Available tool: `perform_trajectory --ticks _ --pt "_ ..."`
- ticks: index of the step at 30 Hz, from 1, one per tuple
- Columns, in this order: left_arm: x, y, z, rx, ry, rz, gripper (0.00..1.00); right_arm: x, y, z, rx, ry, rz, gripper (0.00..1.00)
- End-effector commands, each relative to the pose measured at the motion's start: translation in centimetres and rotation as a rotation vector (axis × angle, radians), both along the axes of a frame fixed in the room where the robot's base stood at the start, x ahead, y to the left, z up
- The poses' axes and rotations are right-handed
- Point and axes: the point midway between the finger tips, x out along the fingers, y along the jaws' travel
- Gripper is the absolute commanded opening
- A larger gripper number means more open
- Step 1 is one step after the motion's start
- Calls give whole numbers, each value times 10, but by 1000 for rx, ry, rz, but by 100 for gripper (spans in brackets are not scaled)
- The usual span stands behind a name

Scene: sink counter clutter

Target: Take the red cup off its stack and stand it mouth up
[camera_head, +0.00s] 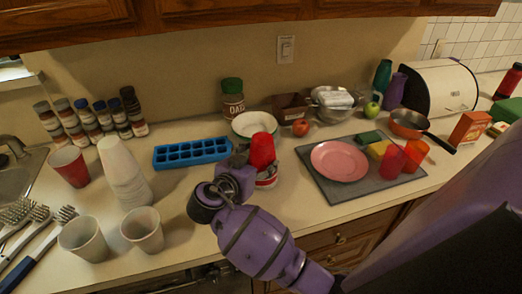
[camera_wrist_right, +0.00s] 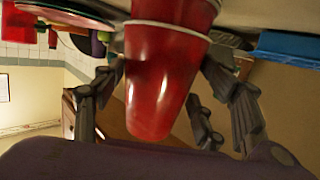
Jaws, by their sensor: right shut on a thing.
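The red cup (camera_head: 262,149) is mouth down, its narrow base up, on a stack near the counter's middle. In the right wrist view, which is upside down, the red cup (camera_wrist_right: 158,85) has a white rim against another red cup (camera_wrist_right: 175,10) of the stack. My right gripper (camera_wrist_right: 163,72) has a finger on each side of the cup near its rim and is shut on it. In the head view the right gripper (camera_head: 254,164) reaches the cup from the front left, and its fingers are partly hidden. My left gripper is not in view.
A blue ice tray (camera_head: 192,153) and a white bowl (camera_head: 254,123) lie behind. A grey mat (camera_head: 332,191) with a pink plate (camera_head: 339,160) is at right. A white cup stack (camera_head: 122,170), a red cup (camera_head: 69,166) and white cups (camera_head: 142,229) stand left. Counter between is bare.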

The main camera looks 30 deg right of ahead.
Motion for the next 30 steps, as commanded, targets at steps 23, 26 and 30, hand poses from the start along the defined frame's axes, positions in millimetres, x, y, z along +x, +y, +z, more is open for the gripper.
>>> perform_trajectory --ticks 23,26,30 --pt "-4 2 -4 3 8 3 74 1 1 96 3 -8 0 56" --pt "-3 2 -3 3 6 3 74 1 1 120 5 -8 0 56" --pt "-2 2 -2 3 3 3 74 0 1 149 3 -7 0 56"
